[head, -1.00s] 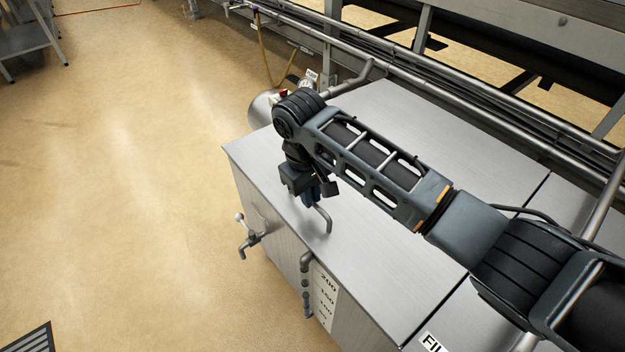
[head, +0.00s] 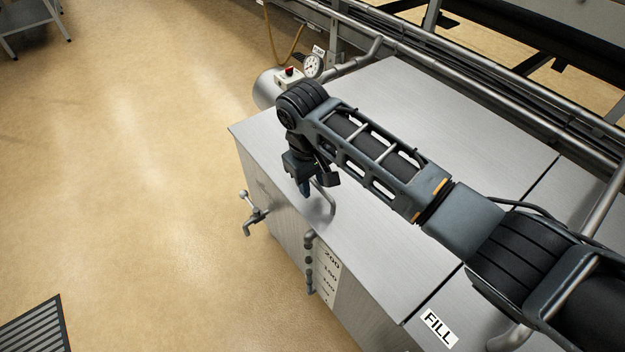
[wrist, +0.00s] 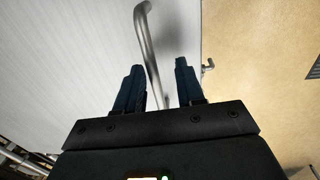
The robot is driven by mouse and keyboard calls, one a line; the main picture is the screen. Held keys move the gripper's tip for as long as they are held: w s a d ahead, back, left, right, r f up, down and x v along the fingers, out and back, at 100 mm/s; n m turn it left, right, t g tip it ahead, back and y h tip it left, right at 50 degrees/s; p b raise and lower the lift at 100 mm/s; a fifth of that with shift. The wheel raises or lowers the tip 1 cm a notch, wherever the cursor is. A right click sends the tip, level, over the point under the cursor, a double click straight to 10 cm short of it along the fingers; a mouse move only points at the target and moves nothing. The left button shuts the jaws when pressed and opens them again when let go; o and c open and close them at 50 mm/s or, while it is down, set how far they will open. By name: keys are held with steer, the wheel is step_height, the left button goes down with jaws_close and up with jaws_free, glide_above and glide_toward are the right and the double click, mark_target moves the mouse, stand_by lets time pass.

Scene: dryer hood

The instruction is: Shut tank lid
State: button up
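The tank lid (head: 400,110) is a flat brushed-metal panel on top of the tank (head: 262,185). It lies flat on the tank, with no gap visible at its front edge. A bent grey handle (head: 329,202) stands on the lid near the front edge. My gripper (head: 304,190) is just left of the handle, pointing down at the lid's front edge. In the wrist view my gripper (wrist: 158,82) has its two dark fingers apart. The handle (wrist: 150,50) runs between and beyond them. Contact with the handle cannot be told. My arm hides part of the lid.
A second panel with a FILL label (head: 438,327) adjoins on the right. A valve tap (head: 254,214) and a level gauge pipe (head: 309,262) stick out from the tank front. A dial gauge (head: 313,66) and pipes (head: 470,85) line the back.

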step_height(320, 180, up, 8)
steer(key=p, duration=0.1)
steer(key=shift+s+a+f, duration=0.15)
steer(key=shift+s+a, duration=0.05)
steer(key=shift+a, duration=0.1)
stand_by(0.4)
steer(key=s+a+f+t+y+p, duration=0.1)
steer(key=s+a+f+y+p, duration=0.1)
steer(key=s+a+f+y, duration=0.55)
steer(key=s+a+m+t+p, duration=0.1)
steer(key=s+m+t, duration=0.3)
steer(key=s, duration=0.6)
steer(key=s+d+r+m+t+h+p, duration=0.1)
steer(key=s+d+r+m+t+h, duration=0.2)
steer(key=s+d, duration=0.5)
steer(key=s+d+r+m+t+h+p, duration=0.1)
steer(key=s+d+r+t+p, duration=0.2)
steer(key=s+d, duration=0.55)
steer(key=s+d+r+t+h, duration=0.1)
steer(key=s+d+r, duration=0.4)
steer(key=r, duration=0.3)
steer(key=s+d+r+n+t+h, duration=0.1)
steer(key=s+d+r+t, duration=0.1)
steer(key=s+d+r, duration=0.4)
step_height(320, 180, up, 3)
steer(key=shift+d+f+h, duration=0.2)
steer(key=shift+h, duration=0.15)
